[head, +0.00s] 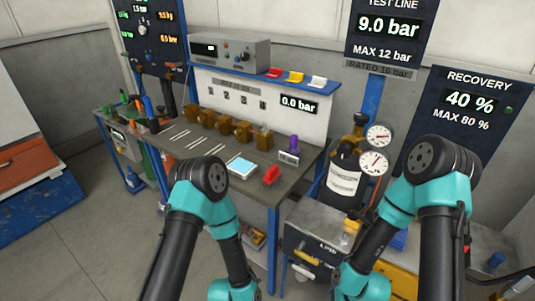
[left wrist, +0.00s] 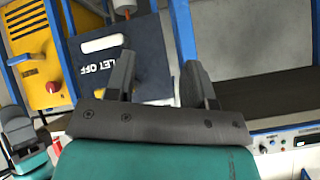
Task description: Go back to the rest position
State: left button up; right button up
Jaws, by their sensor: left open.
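My left gripper (left wrist: 160,82) is open in the left wrist view, its two dark fingers apart with nothing between them. Beyond the fingers is a dark panel (left wrist: 146,62) with upside-down white lettering. In the head view both my arms reach in from the bottom and bend down at the elbow, and their grippers are out of that picture. Grey and teal parts at the left edge of the left wrist view look like my other arm, but its jaws do not show clearly.
The workbench (head: 247,186) holds brown blocks (head: 224,125), a small device with a pale screen (head: 241,167), a red item (head: 271,176) and a purple-topped item (head: 294,144). A dark cylinder with gauges (head: 345,172) stands right of it. Open floor (head: 90,235) lies left.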

pick_arm(q)
jog(key=s+a+r+n+g+y, duration=0.1)
jog(key=s+a+r+n+g, duration=0.2)
jog(key=s+a+n+g, duration=0.4)
jog(key=s+a+n, duration=0.5)
jog(key=a+n, duration=0.1)
jog(key=a, duration=0.3)
jog(key=shift+a, duration=0.25)
